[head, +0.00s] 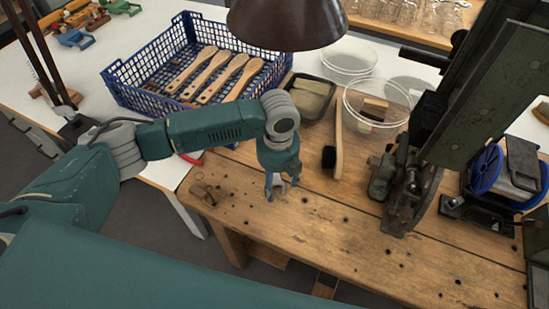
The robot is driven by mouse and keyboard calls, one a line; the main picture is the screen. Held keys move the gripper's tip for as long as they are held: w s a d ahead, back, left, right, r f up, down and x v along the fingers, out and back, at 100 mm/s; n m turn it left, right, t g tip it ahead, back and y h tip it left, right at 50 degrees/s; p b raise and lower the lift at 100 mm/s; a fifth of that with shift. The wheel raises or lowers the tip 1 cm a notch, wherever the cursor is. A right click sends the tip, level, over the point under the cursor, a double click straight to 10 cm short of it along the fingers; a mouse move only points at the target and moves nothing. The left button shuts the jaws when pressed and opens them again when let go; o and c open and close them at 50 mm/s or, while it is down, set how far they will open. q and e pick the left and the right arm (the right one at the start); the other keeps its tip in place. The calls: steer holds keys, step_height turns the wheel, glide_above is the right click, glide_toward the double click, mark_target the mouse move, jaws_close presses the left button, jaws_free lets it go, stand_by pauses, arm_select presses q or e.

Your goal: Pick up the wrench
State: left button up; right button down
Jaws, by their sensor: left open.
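My left gripper (281,187) points down over the wooden workbench (330,235), near its front left part. Its fingers are apart, and I see nothing held between them. I cannot make out a clear wrench; the gripper and forearm hide part of the bench behind them. A small brass-coloured metal piece (204,192) lies on the bench left of the gripper. A bit of a red object (193,158) shows beside my left forearm, mostly hidden. My right gripper is not in view.
A blue crate (135,88) with wooden brush handles stands behind my forearm. A dark tray (308,98), a brush (333,140) and clear tubs (375,105) stand behind the gripper. A dark green machine (480,95) rises at right. A lamp shade (286,24) hangs above. The front bench is mostly clear.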

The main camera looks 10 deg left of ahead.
arm_select(q)
steer(key=c, duration=1.4)
